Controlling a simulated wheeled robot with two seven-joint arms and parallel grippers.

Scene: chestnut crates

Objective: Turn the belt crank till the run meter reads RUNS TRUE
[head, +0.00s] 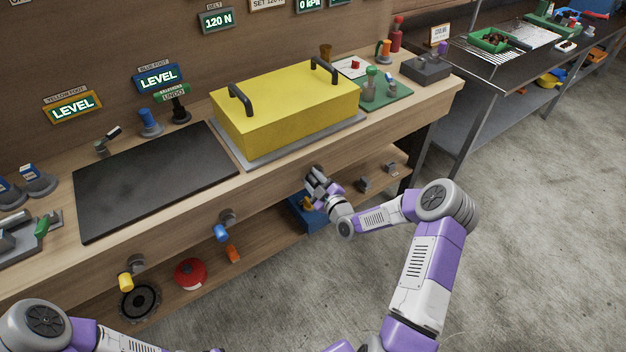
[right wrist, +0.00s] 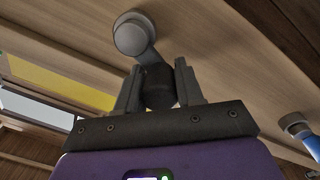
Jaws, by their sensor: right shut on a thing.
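The belt crank is on the bench's front edge, below the yellow cover. In the right wrist view it shows as a grey round hub (right wrist: 133,38) with a short arm and a dark grip (right wrist: 158,88). My right gripper (head: 318,184) is shut on that dark grip, with one finger on each side in the right wrist view (right wrist: 160,82). In the head view the gripper mostly hides the crank. A belt display (head: 217,20) on the back wall reads 120 N. I cannot make out a run meter. My left gripper is out of view.
A yellow cover (head: 285,108) with two black handles stands on the bench beside a dark plate (head: 150,182). Blue (head: 221,233) and yellow (head: 126,282) crank grips stick out from the front edge. Foot displays (head: 157,79) and (head: 73,105) read LEVEL. Floor at right is clear.

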